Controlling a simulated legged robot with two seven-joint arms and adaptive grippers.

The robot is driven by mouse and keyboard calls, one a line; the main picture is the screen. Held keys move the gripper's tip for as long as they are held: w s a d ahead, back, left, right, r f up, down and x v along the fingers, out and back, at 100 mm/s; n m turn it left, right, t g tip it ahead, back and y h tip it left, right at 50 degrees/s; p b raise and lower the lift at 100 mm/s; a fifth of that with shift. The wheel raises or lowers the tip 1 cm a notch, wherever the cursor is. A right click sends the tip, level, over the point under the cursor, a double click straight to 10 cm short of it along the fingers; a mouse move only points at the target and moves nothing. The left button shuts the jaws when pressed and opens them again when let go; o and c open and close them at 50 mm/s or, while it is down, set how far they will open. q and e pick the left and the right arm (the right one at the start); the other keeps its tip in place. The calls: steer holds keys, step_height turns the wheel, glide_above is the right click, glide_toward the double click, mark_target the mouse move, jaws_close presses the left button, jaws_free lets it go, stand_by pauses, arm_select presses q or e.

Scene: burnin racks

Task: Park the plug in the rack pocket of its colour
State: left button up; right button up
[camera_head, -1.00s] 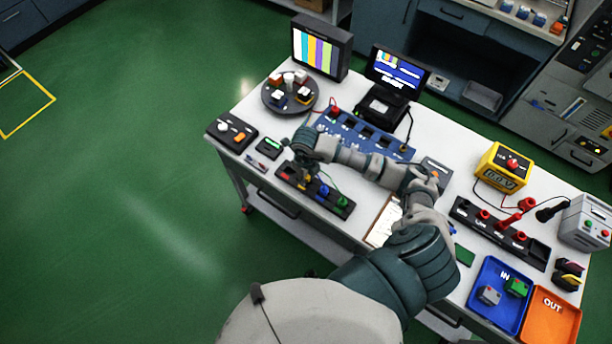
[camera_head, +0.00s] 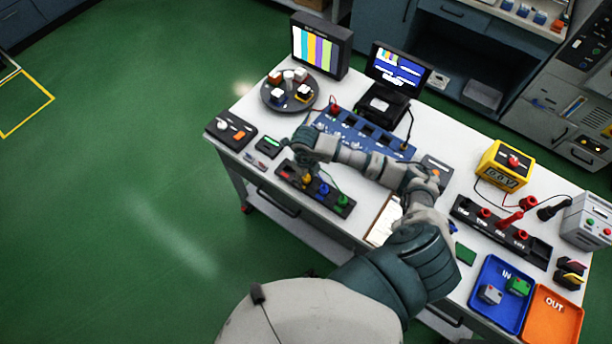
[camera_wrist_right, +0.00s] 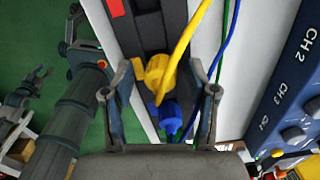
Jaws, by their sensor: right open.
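The black plug rack (camera_head: 292,182) lies along the table's near edge. In the right wrist view its dark body (camera_wrist_right: 150,30) has a red marking (camera_wrist_right: 116,8) at the far end. The yellow plug (camera_wrist_right: 158,72) is at the rack, its yellow cable rising to the upper right. The blue plug (camera_wrist_right: 171,117) stands beside it, nearer the palm; a green plug (camera_head: 342,201) is further right. My right gripper (camera_wrist_right: 160,92) is open, fingers on either side of the yellow plug with gaps showing. How deep the plug sits is hidden. A small claw shape (camera_wrist_right: 24,86) may be my left gripper.
The blue channel panel (camera_head: 350,130) stands just behind the rack. A black box with an orange button (camera_head: 238,131) and a round tray (camera_head: 267,101) are to its left. A clipboard (camera_head: 381,225) lies to its right. Green floor is clear before the table.

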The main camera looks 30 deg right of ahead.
step_height(320, 180, up, 12)
steer(key=shift+f, duration=0.2)
stand_by(0.6)
